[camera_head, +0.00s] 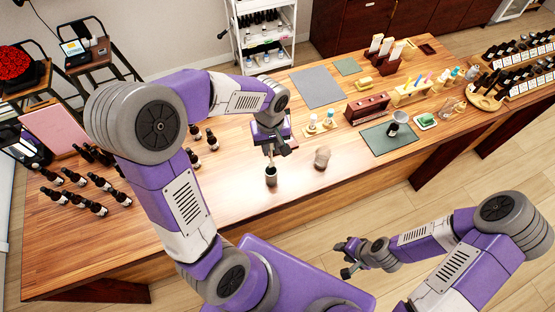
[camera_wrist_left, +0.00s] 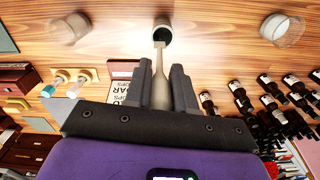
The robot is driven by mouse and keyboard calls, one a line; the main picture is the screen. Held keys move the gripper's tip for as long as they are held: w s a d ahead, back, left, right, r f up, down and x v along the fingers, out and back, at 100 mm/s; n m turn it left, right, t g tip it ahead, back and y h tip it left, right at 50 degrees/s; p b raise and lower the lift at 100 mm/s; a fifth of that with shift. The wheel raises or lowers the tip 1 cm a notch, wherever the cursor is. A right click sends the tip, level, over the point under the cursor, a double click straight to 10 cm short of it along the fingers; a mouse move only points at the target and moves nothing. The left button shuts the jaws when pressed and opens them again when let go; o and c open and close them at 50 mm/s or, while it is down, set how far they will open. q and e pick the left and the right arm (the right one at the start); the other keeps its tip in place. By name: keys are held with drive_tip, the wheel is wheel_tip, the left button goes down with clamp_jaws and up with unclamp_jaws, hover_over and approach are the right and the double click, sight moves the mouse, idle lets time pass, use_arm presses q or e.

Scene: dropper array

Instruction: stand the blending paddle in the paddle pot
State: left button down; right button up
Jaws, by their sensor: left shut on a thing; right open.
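My left gripper (camera_head: 273,150) is over the middle of the table, shut on the blending paddle (camera_wrist_left: 160,88), a pale slim stick. The paddle points away from the fingers in the left wrist view, and its lower part (camera_head: 270,161) shows below the gripper in the head view. My right gripper (camera_head: 350,258) is open and empty, off the table's front edge.
A brownish cup (camera_head: 321,157) stands right of the pot. A clear glass jar (camera_wrist_left: 283,28) shows in the left wrist view. Several dark bottles (camera_head: 85,190) stand at the left. A green mat (camera_head: 389,138) and racks lie right. Bare wood surrounds the pot's front.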

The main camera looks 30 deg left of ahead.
sight(271, 163)
use_arm(q)
drive_tip(key=f, duration=0.5)
drive_tip(key=s+f, duration=0.1)
drive_tip(key=f, duration=0.1)
drive_tip(key=shift+f, duration=0.4)
drive_tip(key=shift+w+f, duration=0.1)
drive_tip(key=shift+w, duration=0.05)
use_arm(e)
drive_tip(key=shift+s, duration=0.35)
drive_tip(key=shift+f, duration=0.15)
use_arm(q)
drive_tip(key=c, duration=1.4)
unclamp_jaws()
drive_tip(key=shift+f+b, duration=0.2)
drive_tip(key=shift+b, duration=0.1)
drive_tip(key=o, duration=0.5)
drive_tip(key=shift+r, duration=0.1)
drive_tip(key=shift+c, duration=0.2)
drive_tip(key=shift+r, duration=0.1)
